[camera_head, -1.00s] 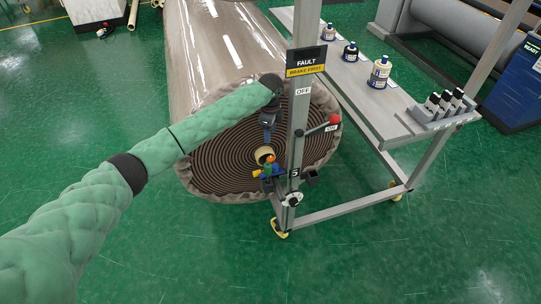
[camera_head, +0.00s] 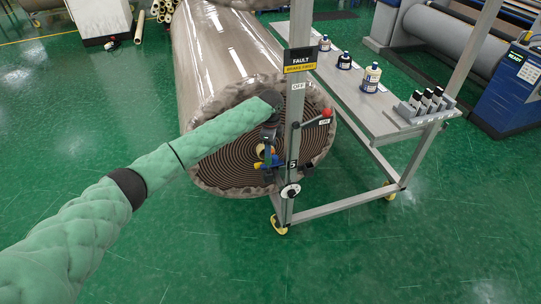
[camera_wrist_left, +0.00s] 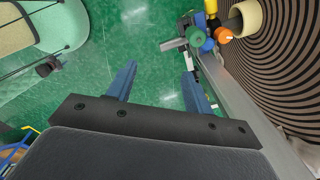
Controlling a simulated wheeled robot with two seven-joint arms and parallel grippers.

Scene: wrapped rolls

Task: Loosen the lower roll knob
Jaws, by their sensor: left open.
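The large wrapped roll (camera_head: 215,50) shows its spiral end (camera_head: 225,165) behind the metal stand (camera_head: 296,130). A cluster of small fittings sits by the roll's core (camera_wrist_left: 248,18): an orange knob (camera_wrist_left: 223,35), a green knob (camera_wrist_left: 196,34), a blue body (camera_wrist_left: 207,45) and a yellow part (camera_wrist_left: 211,6). I cannot tell which is the lower roll knob. My left gripper (camera_head: 268,138) hangs in front of the roll end and partly hides the cluster. In the left wrist view its fingers (camera_wrist_left: 158,84) are apart and empty, with the cluster beyond the right finger. My right gripper is not in view.
The stand carries a FAULT / BRAKE FIRST sign (camera_head: 300,60), a red-tipped lever (camera_head: 326,113) near OFF and ON labels, and a round dial (camera_head: 290,191). Its shelf (camera_head: 345,95) holds several bottles and a rack (camera_head: 425,108). Green floor in front is clear.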

